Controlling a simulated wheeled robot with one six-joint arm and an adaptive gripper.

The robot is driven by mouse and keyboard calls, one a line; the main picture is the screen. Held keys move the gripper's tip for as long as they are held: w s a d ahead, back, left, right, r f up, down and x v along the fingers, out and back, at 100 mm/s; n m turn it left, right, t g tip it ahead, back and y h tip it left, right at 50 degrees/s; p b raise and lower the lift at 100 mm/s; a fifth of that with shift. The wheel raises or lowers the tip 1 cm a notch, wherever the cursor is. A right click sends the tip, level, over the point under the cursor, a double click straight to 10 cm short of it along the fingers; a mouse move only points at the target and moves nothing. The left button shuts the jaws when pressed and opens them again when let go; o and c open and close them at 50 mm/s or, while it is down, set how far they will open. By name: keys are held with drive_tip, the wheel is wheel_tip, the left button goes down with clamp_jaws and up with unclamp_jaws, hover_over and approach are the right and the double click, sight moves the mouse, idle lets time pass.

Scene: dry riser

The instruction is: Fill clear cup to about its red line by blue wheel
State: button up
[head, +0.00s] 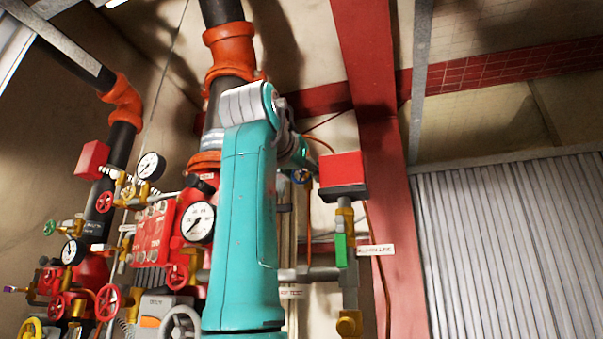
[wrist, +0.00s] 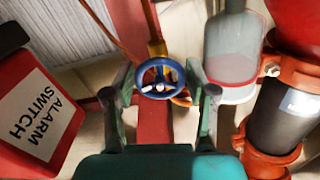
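The blue wheel (wrist: 160,78) shows in the middle of the wrist view, on a brass-coloured stem. My gripper (wrist: 160,86) is open, with one finger on each side of the wheel; I see no clear contact. The clear cup (wrist: 232,42) is right of the wheel in the wrist view, with a narrow neck and a wider body. I cannot tell the liquid level. I cannot make out the cup in the head view.
A red alarm switch box (wrist: 38,108) is close on the left in the wrist view. A dark pipe with orange couplings (wrist: 278,118) stands close on the right. Gauges (head: 198,222), valves and pipes crowd the head view's left. A red column (head: 375,120) stands behind.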

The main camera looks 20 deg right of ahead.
drive_tip(key=c, duration=0.6)
drive_tip(key=shift+o, duration=0.2)
drive_tip(key=shift+n, duration=2.2)
drive_tip(key=o, duration=1.2)
drive_tip(key=v, duration=1.2)
